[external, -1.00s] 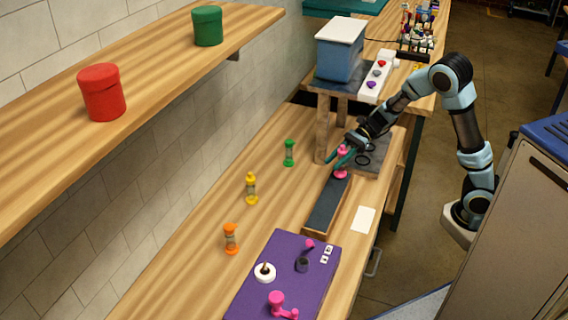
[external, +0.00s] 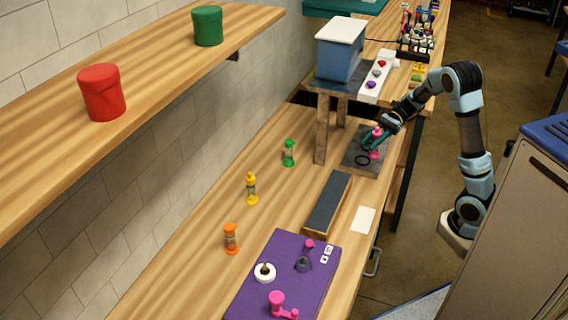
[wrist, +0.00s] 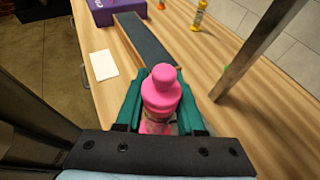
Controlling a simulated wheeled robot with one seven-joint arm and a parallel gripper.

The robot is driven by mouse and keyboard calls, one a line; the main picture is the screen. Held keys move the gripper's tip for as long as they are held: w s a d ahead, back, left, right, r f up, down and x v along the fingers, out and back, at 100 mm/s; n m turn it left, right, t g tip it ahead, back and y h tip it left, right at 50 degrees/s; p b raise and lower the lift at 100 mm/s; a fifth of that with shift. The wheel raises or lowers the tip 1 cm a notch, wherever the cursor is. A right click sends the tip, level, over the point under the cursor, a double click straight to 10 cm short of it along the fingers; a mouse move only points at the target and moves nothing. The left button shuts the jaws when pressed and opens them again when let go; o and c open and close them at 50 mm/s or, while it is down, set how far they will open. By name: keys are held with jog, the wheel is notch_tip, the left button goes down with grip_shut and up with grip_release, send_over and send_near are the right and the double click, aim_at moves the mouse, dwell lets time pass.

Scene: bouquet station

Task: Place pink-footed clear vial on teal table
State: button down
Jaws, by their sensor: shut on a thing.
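The pink-footed clear vial (external: 376,153) has pink ends, and its middle is mostly hidden by my fingers. My gripper (external: 374,142) is shut on it, and it looks roughly upright over the dark mat under the small stand. I cannot tell how high its foot is above the mat. In the wrist view the vial's pink cap (wrist: 161,90) shows between the teal fingers (wrist: 162,112). The teal table (external: 345,6) shows only in part at the top of the external view.
A wooden block with a dark top (external: 328,203) lies nearer the camera. A stand (external: 322,137) carries a blue box (external: 340,60) beside the arm. Green (external: 289,152), yellow (external: 251,188) and orange (external: 231,239) vials stand along the wall side.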

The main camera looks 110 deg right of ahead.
jog(key=shift+s+d, duration=0.1)
jog(key=shift+s, duration=0.25)
jog(key=w+a+r+n+g+y+p, duration=0.35)
jog(key=w+a+n+y+p, duration=0.3)
jog(key=w+a, duration=1.35)
jog(key=w+d+f+m+t+h+b, duration=0.3)
jog(key=w+d+m+h+b, duration=0.2)
jog(key=w+d+b, duration=0.45)
jog(key=w+d+m+h+b, duration=0.3)
jog(key=d+b, duration=0.4)
jog(key=d, duration=0.2)
jog(key=w+d+m+h+b, duration=0.35)
jog(key=d+b, duration=0.35)
jog(key=d, duration=0.3)
jog(key=shift+t, duration=0.35)
jog(key=shift+s+a+f+b, duration=0.15)
jog(key=shift+f+b, duration=0.4)
jog(key=shift+f, duration=1.45)
jog(key=shift+s+a+f+b, duration=0.15)
jog(key=shift+f+b, duration=0.4)
jog(key=shift+f, duration=1.4)
